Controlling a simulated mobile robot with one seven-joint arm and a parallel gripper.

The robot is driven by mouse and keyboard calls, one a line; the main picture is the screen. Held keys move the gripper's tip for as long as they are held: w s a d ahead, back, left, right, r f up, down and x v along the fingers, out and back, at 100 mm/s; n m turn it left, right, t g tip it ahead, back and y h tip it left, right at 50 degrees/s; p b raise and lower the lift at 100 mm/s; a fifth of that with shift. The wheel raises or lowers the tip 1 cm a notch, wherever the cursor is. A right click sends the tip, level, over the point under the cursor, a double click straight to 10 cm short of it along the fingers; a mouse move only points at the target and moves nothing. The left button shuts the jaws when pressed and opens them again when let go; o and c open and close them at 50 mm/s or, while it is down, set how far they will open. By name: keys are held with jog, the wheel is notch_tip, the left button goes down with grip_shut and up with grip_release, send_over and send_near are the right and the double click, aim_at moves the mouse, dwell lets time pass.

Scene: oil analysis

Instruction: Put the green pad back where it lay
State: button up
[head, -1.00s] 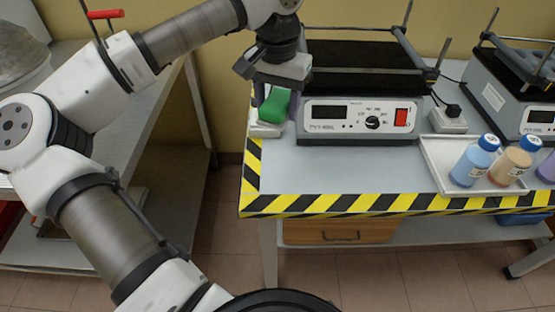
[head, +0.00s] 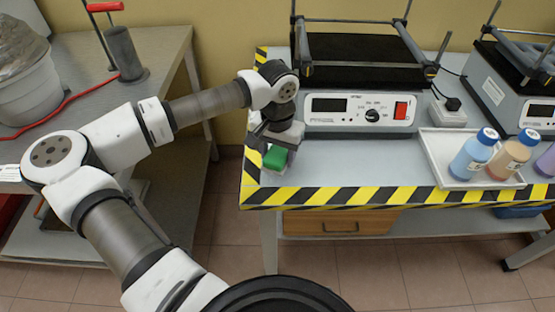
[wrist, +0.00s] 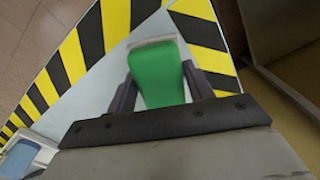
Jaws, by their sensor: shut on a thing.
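The green pad (head: 276,158) is between the fingers of my gripper (head: 278,146), at the left front corner of the table. My gripper is shut on it. The wrist view shows the pad (wrist: 160,75) as a bright green block with a finger on each side. A whitish edge (wrist: 150,42) shows at its far end; I cannot tell whether it belongs to the pad. I cannot tell whether the pad touches the tabletop (head: 340,168). My gripper hides the upper part of the pad in the head view.
A control unit with a black platform (head: 358,110) stands just right of my gripper. A white tray (head: 441,165) with several bottles is farther right. Yellow-black tape (head: 330,196) marks the front and left table edges. The front strip of tabletop between is clear.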

aim_at(277, 162)
jog(key=shift+f, duration=1.7)
jog(key=o, duration=0.9)
jog(key=shift+r, duration=0.1)
jog(key=shift+o, duration=0.2)
jog(key=shift+r, duration=0.1)
